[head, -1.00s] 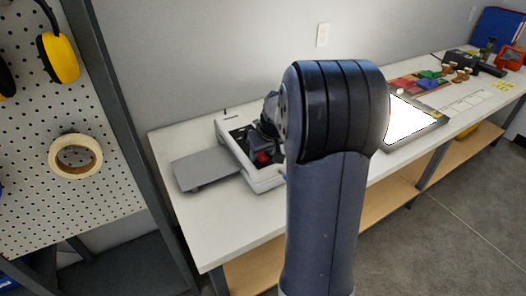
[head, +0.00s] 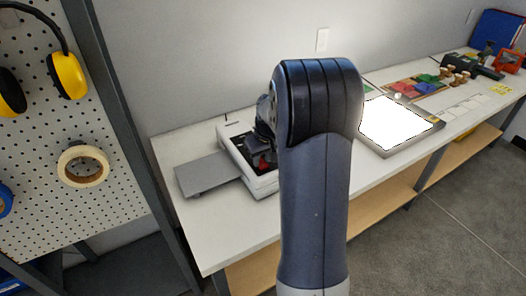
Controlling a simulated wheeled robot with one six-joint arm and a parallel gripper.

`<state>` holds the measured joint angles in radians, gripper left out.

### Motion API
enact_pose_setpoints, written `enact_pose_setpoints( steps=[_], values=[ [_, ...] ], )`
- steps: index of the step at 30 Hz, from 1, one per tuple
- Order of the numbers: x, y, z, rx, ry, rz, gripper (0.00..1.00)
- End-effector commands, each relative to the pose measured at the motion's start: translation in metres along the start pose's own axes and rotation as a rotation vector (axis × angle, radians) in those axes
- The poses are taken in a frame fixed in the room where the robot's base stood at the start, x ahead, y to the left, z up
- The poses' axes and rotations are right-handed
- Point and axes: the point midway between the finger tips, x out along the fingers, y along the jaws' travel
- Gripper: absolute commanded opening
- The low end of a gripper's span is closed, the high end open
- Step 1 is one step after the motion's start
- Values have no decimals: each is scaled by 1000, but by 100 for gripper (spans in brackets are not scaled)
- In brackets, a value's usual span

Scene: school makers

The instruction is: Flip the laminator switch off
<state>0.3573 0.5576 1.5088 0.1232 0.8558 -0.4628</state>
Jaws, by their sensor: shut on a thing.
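The laminator (head: 232,158) is a white box with a dark top on the near left part of the white bench. A flat grey tray (head: 208,172) sticks out from its left side. A small red switch (head: 264,163) shows on its top, partly covered. My gripper (head: 260,153) is down at the laminator's top, at the switch, and is shut on it. My own arm hides the right part of the laminator and most of the gripper, so the fingertips and the switch's tilt cannot be made out.
A bright white light panel (head: 392,124) lies on the bench right of my arm. Coloured blocks (head: 410,88) and wooden stamps (head: 453,77) stand farther along. A pegboard (head: 60,190) with yellow earmuffs (head: 66,75) and a tape roll (head: 83,166) is at the left. The bench's front left is clear.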

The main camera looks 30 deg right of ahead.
Motion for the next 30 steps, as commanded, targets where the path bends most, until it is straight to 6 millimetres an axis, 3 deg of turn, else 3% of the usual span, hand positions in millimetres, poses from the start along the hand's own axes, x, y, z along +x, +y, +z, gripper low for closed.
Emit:
enact_pose_setpoints(
  steps=[7, 19, 20, 27, 30],
  values=[
    [-3, 0, -5, -1, -93, 0, 4],
    [-1, 0, -5, 0, -106, 2, 4],
    [-1, 0, -5, 0, -106, 2, 30],
    [0, 0, -4, 0, -107, 2, 49],
    [0, 0, -4, 0, -108, 2, 49]
  ],
)
